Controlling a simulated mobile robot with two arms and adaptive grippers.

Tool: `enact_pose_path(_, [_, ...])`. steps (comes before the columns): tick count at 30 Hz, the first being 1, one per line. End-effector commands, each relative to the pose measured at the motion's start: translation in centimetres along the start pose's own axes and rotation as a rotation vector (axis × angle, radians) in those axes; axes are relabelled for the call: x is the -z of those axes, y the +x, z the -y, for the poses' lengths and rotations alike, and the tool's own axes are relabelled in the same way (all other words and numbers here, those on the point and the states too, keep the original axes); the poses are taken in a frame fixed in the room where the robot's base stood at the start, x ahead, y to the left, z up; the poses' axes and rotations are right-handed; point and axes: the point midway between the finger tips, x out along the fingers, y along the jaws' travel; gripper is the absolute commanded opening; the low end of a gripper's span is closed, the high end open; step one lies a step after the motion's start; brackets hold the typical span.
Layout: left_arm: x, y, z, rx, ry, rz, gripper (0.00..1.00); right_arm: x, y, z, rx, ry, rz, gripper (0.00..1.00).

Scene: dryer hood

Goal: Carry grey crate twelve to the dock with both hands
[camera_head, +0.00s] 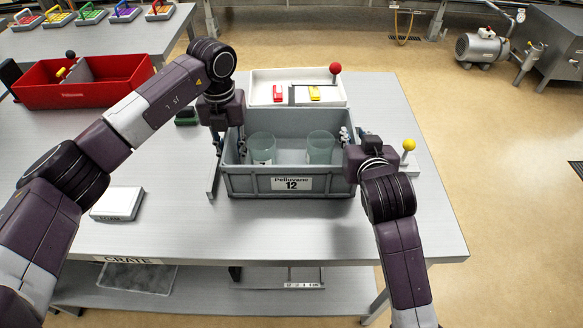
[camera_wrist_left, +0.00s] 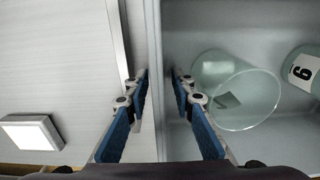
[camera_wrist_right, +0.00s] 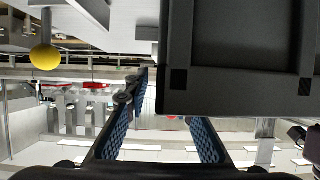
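Grey crate twelve (camera_head: 258,186), labelled "12", stands on the metal table. Two clear glass jars (camera_head: 262,150) (camera_head: 320,150) are inside it. In the left wrist view a jar (camera_wrist_left: 235,90) lies beside one with a number label (camera_wrist_left: 305,70). My left gripper (camera_wrist_left: 160,80) has one finger on each side of the crate's left wall (camera_wrist_left: 153,40), with a gap on the inner side. My right gripper (camera_head: 346,138) is at the crate's right end. In the right wrist view its fingers are apart, and a dark panel, seemingly the crate (camera_wrist_right: 240,60), partly hides one.
A white tray (camera_head: 265,98) with red and yellow pieces stands right behind the crate. A red bin (camera_head: 110,92) is at the back left. A white box (camera_head: 117,203) lies front left. A yellow-knobbed lever (camera_head: 409,146) stands close right of my right gripper. The table front is bare.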

Motion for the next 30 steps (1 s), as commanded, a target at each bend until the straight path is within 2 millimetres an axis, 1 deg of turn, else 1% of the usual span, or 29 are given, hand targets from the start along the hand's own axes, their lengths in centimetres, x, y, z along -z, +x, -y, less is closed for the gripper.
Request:
enact_pose_path(5, [0.0, -0.1, 0.0, 0.0, 0.0, 0.0, 0.23, 0.0, 0.0, 0.0, 0.0, 0.0, 0.0, 0.23])
enact_pose_path(8, [-0.1, -0.8, 0.0, 0.0, 0.0, 0.002, 0.23, 0.0, 0.0, 0.0, 0.0, 0.0, 0.0, 0.23])
enact_pose_path(11, [-0.1, -2.2, 0.0, 0.0, 0.0, 0.004, 0.23, 0.0, 0.0, 0.0, 0.0, 0.0, 0.0, 0.23])
enact_pose_path(18, [-0.1, -7.4, 0.0, 0.0, 0.0, 0.005, 0.23, 0.0, 0.0, 0.0, 0.0, 0.0, 0.0, 0.23])
enact_pose_path(21, [-0.1, -9.3, 0.0, 0.0, 0.0, 0.004, 0.23, 0.0, 0.0, 0.0, 0.0, 0.0, 0.0, 0.23])
enact_pose_path(25, [-0.1, -11.0, 0.0, 0.0, 0.0, 0.002, 0.23, 0.0, 0.0, 0.0, 0.0, 0.0, 0.0, 0.23])
enact_pose_path(30, [0.0, -12.0, 0.0, -0.001, 0.0, 0.0, 0.23, 0.0, -0.3, 0.0, 0.0, 0.0, 0.0, 0.23])
